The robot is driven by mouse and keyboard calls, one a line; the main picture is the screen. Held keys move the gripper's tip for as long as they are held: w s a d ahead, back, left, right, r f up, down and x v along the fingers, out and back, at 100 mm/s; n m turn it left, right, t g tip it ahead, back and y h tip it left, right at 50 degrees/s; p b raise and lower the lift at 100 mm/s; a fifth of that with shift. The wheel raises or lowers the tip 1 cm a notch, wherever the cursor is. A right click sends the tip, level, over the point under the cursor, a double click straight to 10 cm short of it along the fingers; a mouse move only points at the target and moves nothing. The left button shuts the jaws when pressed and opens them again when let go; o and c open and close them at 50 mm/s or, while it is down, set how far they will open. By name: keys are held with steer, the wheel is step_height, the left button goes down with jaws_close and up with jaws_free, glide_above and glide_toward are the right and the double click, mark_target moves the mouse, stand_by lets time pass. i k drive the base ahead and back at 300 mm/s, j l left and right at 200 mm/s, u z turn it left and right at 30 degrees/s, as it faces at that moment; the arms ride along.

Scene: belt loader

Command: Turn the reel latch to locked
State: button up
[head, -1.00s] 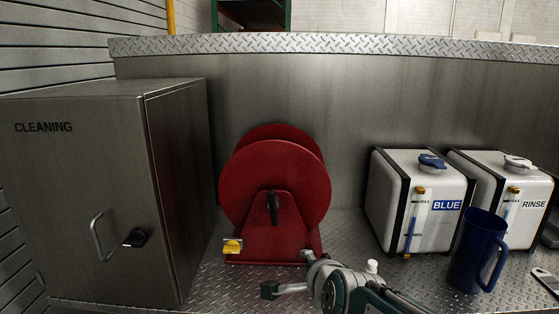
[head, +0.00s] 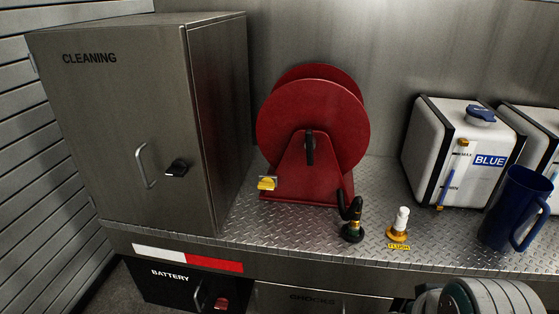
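The red hose reel (head: 312,115) stands on the diamond-plate deck at the middle of the head view. A small yellow latch knob (head: 267,184) sits on a pale plate at the lower left of its stand. I cannot read any lock marking or tell the latch's setting. A black handle (head: 310,147) hangs straight down on the reel's front. Part of my arm (head: 485,298) shows at the bottom right edge. My gripper's fingertips are out of view, and nothing of mine touches the latch.
The CLEANING cabinet (head: 130,125) stands just left of the reel. A black curved fitting (head: 351,218) and a white-capped FLUSH fitting (head: 398,225) stand right of the reel's foot. The BLUE tank (head: 455,150) and blue jug (head: 513,210) are farther right. The deck's front edge (head: 290,262) runs below.

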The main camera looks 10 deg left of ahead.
mark_target(267, 183)
steer(key=i+l, duration=0.25)
steer(key=i, duration=0.2)
steer(key=i+l+u, duration=0.1)
steer(key=i, duration=0.4)
steer(key=l, duration=0.1)
